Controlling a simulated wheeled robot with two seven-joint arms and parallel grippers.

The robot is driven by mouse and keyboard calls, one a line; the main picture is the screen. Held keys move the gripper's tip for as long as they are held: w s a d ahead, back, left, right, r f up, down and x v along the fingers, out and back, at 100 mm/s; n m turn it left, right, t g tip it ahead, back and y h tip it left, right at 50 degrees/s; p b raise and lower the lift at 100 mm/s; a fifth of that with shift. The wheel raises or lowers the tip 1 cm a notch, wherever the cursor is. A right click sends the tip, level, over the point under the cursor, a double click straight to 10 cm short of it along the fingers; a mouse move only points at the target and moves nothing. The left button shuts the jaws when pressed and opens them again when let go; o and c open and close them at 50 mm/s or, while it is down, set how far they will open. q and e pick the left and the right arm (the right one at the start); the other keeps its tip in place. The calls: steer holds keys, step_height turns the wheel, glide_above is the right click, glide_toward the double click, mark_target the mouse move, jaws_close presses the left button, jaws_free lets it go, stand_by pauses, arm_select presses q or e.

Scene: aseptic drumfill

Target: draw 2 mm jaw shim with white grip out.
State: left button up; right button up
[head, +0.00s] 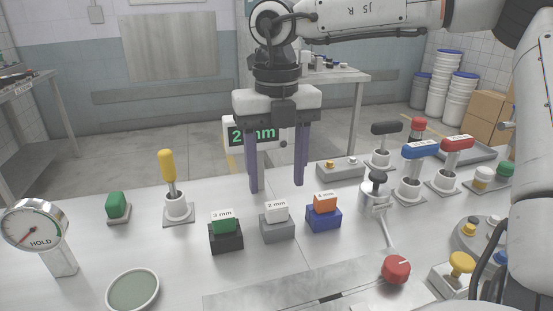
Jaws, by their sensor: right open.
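The 2 mm jaw shim shows its white grip (276,212) on top of a grey holder block (278,229), marked "2 mm". It sits between a green-gripped 3 mm shim (223,224) in a black block and an orange-gripped shim (324,204) in a blue block. My right gripper (276,188) points down above and behind the white grip, with its two long purple fingers apart and nothing between them. It does not touch any shim. My left gripper is not in view. The lower part of the shim is hidden in the block.
A "2 mm" display (240,134) stands behind my fingers. A yellow-handled tool (168,168) stands at left, a gauge marked HOLD (34,226) further left. Red (456,145), blue (419,151) and black (386,128) handles stand at right. A red knob (396,269) sits in front.

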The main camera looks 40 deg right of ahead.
mark_target(277, 205)
step_height(277, 205, down, 6)
steer(key=shift+r, duration=0.1)
steer(key=shift+f, duration=0.75)
steer(key=shift+c, duration=0.5)
steer(key=c, duration=1.2)
steer(key=shift+r, duration=0.6)
steer(key=shift+r, duration=0.1)
